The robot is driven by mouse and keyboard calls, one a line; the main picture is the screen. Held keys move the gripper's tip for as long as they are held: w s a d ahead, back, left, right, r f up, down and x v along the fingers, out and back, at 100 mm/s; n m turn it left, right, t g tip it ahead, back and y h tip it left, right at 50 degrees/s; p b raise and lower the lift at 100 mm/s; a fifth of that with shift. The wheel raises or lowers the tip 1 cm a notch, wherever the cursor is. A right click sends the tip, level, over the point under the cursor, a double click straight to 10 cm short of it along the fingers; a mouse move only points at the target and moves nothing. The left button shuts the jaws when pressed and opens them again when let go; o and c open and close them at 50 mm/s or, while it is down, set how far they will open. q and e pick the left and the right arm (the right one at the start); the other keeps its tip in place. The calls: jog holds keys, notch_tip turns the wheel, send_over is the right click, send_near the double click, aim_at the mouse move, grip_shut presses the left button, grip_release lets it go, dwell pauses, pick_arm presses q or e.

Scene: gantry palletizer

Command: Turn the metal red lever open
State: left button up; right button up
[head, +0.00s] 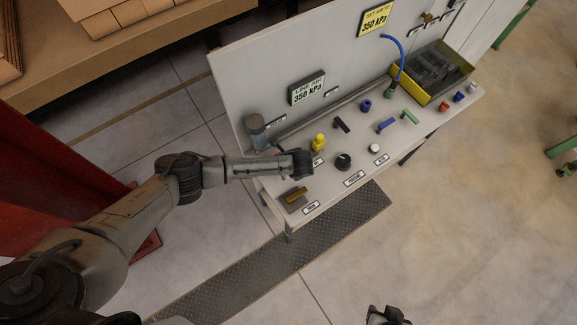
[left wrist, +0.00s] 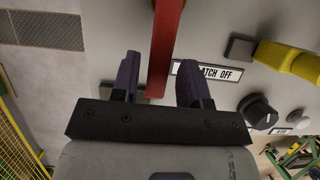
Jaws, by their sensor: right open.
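The red lever (left wrist: 165,45) runs down from the top edge of the left wrist view, beside a label reading "…ATCH OFF" (left wrist: 215,73). My left gripper (left wrist: 160,65) is open, with one dark finger on each side of the lever. I cannot tell whether either finger touches it. In the head view my left gripper (head: 300,163) is over the near left part of the panel bench (head: 270,185) and hides the lever. My right gripper (head: 388,316) is open at the bottom edge of the head view, away from the bench.
Near the lever are a yellow valve (head: 319,143), a black knob (head: 343,161), a white button (head: 374,148) and a brass-coloured handle (head: 297,194). A grey cylinder (head: 256,130) stands at the bench's left end.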

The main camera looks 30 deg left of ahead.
pick_arm(q)
jog(key=shift+o, duration=0.6)
jog(key=shift+a, duration=0.1)
jog(key=v, duration=1.3)
jog(key=shift+r+b, duration=0.3)
jog(key=shift+s, duration=0.15)
jog(key=shift+n, duration=0.3)
